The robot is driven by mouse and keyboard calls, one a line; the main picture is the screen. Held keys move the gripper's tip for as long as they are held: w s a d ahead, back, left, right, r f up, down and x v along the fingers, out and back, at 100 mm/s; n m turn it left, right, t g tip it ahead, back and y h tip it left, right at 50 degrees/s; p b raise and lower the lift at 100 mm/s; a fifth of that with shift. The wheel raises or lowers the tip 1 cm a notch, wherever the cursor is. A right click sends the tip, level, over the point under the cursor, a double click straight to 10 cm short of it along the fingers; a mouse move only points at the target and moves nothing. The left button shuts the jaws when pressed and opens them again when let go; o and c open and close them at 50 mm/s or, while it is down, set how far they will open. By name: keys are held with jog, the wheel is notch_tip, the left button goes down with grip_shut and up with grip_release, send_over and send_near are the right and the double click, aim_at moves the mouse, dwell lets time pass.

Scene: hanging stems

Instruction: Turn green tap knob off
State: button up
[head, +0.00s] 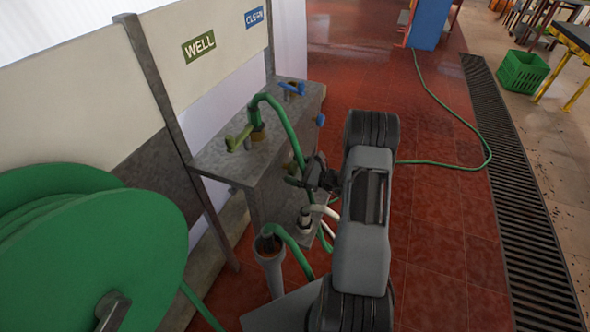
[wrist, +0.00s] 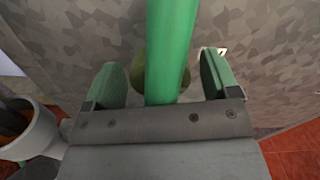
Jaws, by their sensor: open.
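My gripper (head: 308,178) is open at the front face of the grey metal stand (head: 228,160). In the wrist view, my gripper (wrist: 164,82) has its two green-padded fingers apart. A round olive-green knob (wrist: 187,80) lies between and beyond them, against the grey speckled face. A green hose (wrist: 171,40) crosses in front of the knob and hides its middle. I cannot tell whether the fingers touch either. In the head view, the knob is hidden behind my gripper and the hose (head: 279,113). A green lever (head: 238,139) stands on the stand's top below the WELL sign (head: 198,46).
A blue lever (head: 292,88) and a blue side knob (head: 320,119) are farther along the stand, by the CLEAN sign (head: 254,17). A large green reel (head: 90,250) is at left. A grey pipe cup (head: 268,250) stands below. Red floor (head: 440,210) lies open at right.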

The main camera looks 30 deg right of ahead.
jog(key=shift+c, duration=0.5)
jog(key=c, duration=0.8)
jog(key=m+p, duration=0.2)
jog(key=m, duration=0.2)
jog(key=shift+r, duration=0.15)
jog(key=m+p, duration=0.1)
jog(key=m, duration=0.3)
jog(key=shift+m+p, duration=0.3)
jog(key=shift+p, duration=0.1)
jog(key=m+p, duration=0.1)
jog(key=m, duration=0.3)
jog(key=shift+m+p, duration=0.3)
jog(key=shift+p, duration=0.1)
jog(key=shift+m+p, duration=0.65)
jog(key=shift+m, duration=1.45)
